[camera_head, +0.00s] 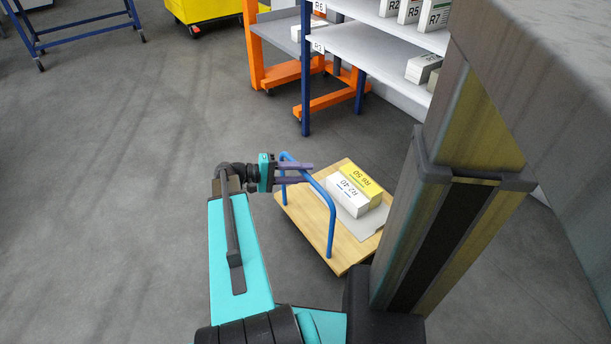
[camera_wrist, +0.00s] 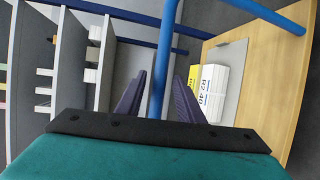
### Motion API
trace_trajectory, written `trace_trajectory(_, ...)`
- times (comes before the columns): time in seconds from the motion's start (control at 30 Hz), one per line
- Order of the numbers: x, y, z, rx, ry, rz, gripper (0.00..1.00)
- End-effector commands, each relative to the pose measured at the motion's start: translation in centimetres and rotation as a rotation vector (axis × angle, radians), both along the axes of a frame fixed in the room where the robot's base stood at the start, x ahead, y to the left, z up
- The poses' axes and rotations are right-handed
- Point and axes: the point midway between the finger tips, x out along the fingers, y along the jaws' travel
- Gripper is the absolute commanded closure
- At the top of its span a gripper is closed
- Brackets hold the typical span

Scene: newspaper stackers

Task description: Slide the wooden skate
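The wooden skate (camera_head: 293,211) is a flat light-wood platform on the floor with a blue tubular handle (camera_head: 331,226) at its near-left end. In the wrist view its wooden deck (camera_wrist: 268,85) is at the right. My gripper (camera_head: 309,171) is at the far-left corner of the handle, with its purple fingers reaching past the bar. In the wrist view, my gripper (camera_wrist: 159,82) is open, with the blue bar (camera_wrist: 162,60) running between the fingers and gaps visible on both sides. Whether a finger touches the bar is unclear.
A white box (camera_head: 346,196) and a yellow box (camera_head: 366,186) sit on a grey sheet (camera_head: 368,226) on the skate. Shelving (camera_head: 375,52) with orange and blue frames stands behind. Open grey floor (camera_head: 120,150) lies to the left.

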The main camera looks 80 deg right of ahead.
Motion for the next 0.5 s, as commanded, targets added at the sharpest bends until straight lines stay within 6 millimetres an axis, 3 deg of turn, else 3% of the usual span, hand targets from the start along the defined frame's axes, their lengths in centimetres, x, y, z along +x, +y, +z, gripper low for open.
trace_trajectory(0.4,0.12,-0.11,-0.08,0.000,0.000,0.006,0.66)
trace_trajectory(0.5,0.22,-0.08,-0.08,0.000,0.000,0.007,0.83)
